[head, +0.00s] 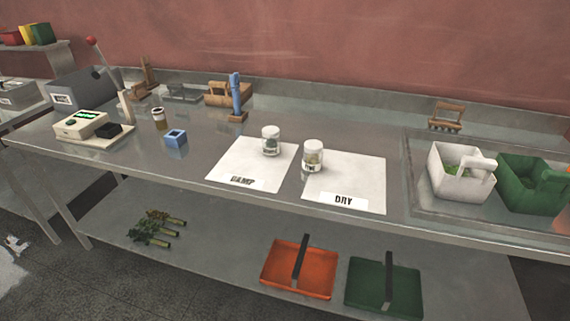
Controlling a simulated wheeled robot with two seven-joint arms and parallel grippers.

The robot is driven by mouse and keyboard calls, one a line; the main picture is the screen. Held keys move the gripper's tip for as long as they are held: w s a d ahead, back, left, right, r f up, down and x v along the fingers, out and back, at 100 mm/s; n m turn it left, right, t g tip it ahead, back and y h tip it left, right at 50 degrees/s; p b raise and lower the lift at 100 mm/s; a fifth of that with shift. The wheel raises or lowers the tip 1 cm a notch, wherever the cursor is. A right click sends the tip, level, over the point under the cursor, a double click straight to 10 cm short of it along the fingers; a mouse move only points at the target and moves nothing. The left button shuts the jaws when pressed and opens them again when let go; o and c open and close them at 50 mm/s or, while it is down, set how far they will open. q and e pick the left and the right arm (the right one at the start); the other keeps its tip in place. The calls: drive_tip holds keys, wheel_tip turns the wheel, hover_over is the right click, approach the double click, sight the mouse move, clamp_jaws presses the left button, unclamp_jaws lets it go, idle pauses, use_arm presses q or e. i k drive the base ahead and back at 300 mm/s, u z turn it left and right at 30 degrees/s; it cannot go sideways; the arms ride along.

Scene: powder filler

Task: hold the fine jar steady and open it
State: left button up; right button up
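Two small clear jars with white lids stand upright on the bench. One jar (271,140) with dark green contents stands on the white sheet marked DAMP (235,168). The other jar (313,157) stands at the left edge of the white sheet marked DRY (360,176) and holds paler green-brown contents. Both lids appear to be on. Each jar has a small label, too small to read surely, so I cannot tell which is the fine jar. Neither of my grippers shows in the head view.
A blue cube holder (176,139), an amber jar (159,119) and a scale (83,124) are at left. A blue upright tool (236,97) stands behind. White (451,184) and green (517,196) bins are at right. Bench around the sheets is clear.

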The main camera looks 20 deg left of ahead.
sight(311, 163)
drive_tip(key=k, duration=0.3)
drive_tip(key=u, duration=1.85)
drive_tip(key=i, duration=0.95)
drive_tip(key=z, duration=1.85)
